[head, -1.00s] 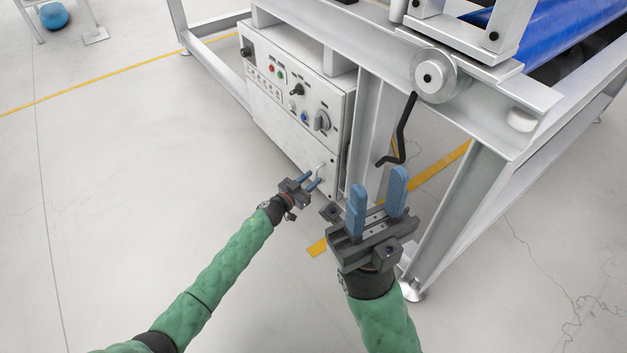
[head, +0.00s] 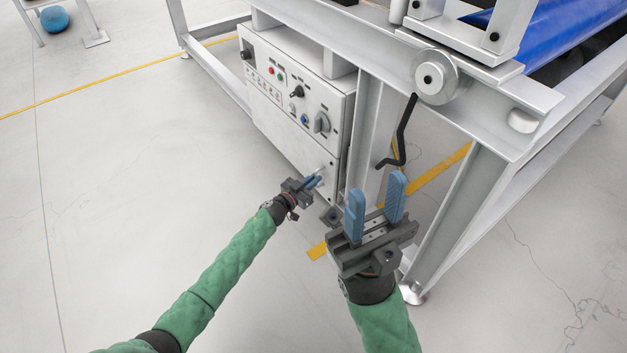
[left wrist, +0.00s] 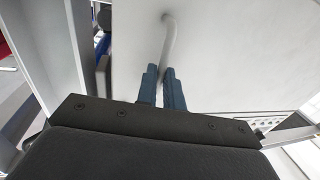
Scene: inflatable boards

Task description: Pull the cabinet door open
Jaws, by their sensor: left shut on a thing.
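The cabinet (head: 290,100) is a white box under the metal frame, with knobs and buttons on its upper front. Its plain lower door (head: 290,140) looks shut. My left gripper (head: 315,180) is at the door's lower right and is shut on the handle. In the left wrist view the pale bent handle (left wrist: 171,38) runs down between the blue fingers (left wrist: 162,88). The fingers hide its gripped part. My right gripper (head: 376,210) is open and empty, fingers pointing up, to the right of the left gripper and in front of the frame's leg.
A grey metal frame (head: 480,130) with a blue roller (head: 560,30) stands around and right of the cabinet. A black crank (head: 402,135) hangs near my right gripper. The floor (head: 120,180) left of the cabinet is clear. A blue ball (head: 54,18) lies far left.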

